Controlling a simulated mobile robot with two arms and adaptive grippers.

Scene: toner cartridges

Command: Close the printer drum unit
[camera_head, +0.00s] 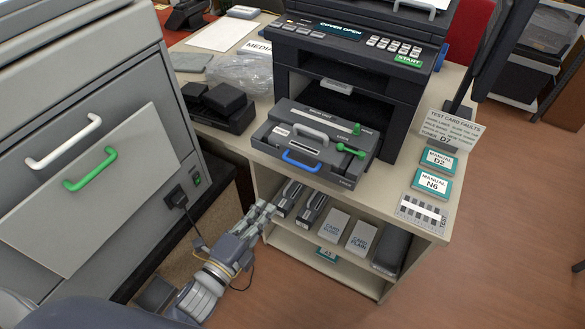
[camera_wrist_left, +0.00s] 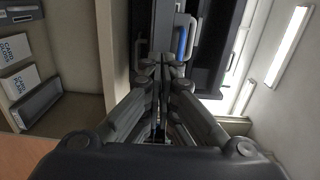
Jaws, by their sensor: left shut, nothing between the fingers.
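The drum unit (camera_head: 316,140), a dark grey box with a grey top handle, green levers and a blue front handle (camera_head: 301,160), sits in front of the printer's open front. The printer (camera_head: 352,80) stands behind it and its display reads "COVER OPEN". My left gripper (camera_head: 266,209) is shut and empty, below and left of the drum unit, by the shelf's left end. In the left wrist view its fingertips (camera_wrist_left: 163,66) are together, with dark bodies and a blue part beyond them. My right gripper is not in view.
Two dark cartridges (camera_head: 300,202) lie on the shelf near my left gripper, with white card boxes (camera_head: 346,230) beside them. A grey cabinet (camera_head: 90,130) with white and green handles stands left. Black blocks (camera_head: 219,105) and a clear bag (camera_head: 241,72) lie left of the printer.

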